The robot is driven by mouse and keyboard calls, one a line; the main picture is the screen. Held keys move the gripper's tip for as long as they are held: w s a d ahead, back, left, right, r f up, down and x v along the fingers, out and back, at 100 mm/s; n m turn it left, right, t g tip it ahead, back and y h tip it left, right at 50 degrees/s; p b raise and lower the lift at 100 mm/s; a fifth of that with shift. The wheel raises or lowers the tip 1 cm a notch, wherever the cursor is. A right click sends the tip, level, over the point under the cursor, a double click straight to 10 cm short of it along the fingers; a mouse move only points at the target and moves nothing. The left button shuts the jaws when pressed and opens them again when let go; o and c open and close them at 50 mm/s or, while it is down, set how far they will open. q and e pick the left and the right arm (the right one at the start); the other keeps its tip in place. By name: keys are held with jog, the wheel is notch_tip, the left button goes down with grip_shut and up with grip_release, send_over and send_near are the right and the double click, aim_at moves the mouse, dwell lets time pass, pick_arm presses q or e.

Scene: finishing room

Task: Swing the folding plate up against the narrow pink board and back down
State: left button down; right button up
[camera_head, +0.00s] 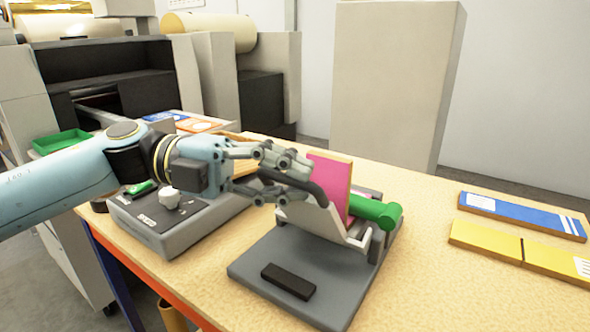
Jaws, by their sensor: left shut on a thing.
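The narrow pink board (332,180) stands upright on the grey base of the folding device (285,250). The light grey folding plate (316,219) is raised steeply on the near left side of the board, close to it; I cannot tell if they touch. My left gripper (290,177) comes in from the left and is shut on the plate's dark curved handle (313,191). Its fingers hide part of the handle and the plate's upper edge. A green roller (375,212) is at the device's right side. My right gripper is not in view.
A grey control box (178,225) with a white knob stands left of the device, under my left arm. Blue (523,214) and yellow (520,250) flat pieces lie at the right. The tabletop (440,290) in front of them is clear.

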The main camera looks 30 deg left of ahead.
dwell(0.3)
pick_arm(q)
jog(key=c, duration=1.6)
grip_release()
jog(key=shift+s, duration=0.1)
jog(key=shift+a, duration=0.1)
jog(key=v, duration=0.6)
jog(key=shift+s, duration=0.1)
jog(key=shift+s+a, duration=0.15)
jog(key=shift+a, duration=0.5)
